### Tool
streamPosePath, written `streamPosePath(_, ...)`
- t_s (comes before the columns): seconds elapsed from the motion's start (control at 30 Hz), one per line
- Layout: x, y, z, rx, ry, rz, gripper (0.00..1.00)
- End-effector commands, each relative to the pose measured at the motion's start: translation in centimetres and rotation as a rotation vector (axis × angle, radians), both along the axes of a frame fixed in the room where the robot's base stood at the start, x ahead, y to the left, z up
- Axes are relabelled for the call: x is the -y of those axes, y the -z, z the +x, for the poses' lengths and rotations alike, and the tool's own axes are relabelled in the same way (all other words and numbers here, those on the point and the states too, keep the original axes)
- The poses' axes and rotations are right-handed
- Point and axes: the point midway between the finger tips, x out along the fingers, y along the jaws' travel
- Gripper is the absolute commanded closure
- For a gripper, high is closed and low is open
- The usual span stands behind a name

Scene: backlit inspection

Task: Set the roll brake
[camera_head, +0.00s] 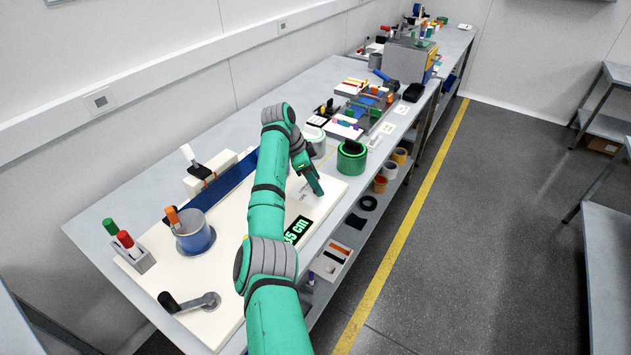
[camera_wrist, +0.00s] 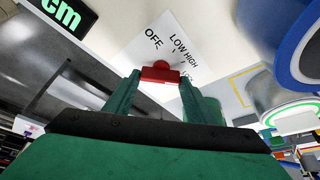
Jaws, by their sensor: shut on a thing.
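A red knob (camera_wrist: 158,72) sits beside a white label (camera_wrist: 180,45) printed OFF, LOW and HIGH, with another mark partly covered by a finger. My gripper (camera_wrist: 160,79) is shut on the red knob, one finger on each side. The knob's setting mark cannot be made out. In the head view my gripper (camera_head: 316,188) reaches down to the cream board, and the knob is hidden there. A dark display with green digits reading "35 cm" (camera_head: 297,230) is near it. A metal and blue roll (camera_head: 195,240) stands on the board.
A crank (camera_head: 195,303) with a black handle is at the board's near end. A holder with red and green markers (camera_head: 133,257) stands at the left edge. A green roll (camera_head: 351,160) and several small items crowd the bench beyond.

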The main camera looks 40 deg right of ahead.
Motion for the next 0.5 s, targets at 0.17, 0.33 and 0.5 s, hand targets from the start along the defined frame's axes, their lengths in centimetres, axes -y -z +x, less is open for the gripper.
streamPosePath(0.17,-0.04,-0.03,0.00,-0.005,0.112,0.003,0.72)
streamPosePath(0.33,-0.01,0.02,0.01,-0.005,0.181,0.003,0.72)
streamPosePath(0.5,-0.02,-0.01,0.09,-0.003,0.217,0.003,0.72)
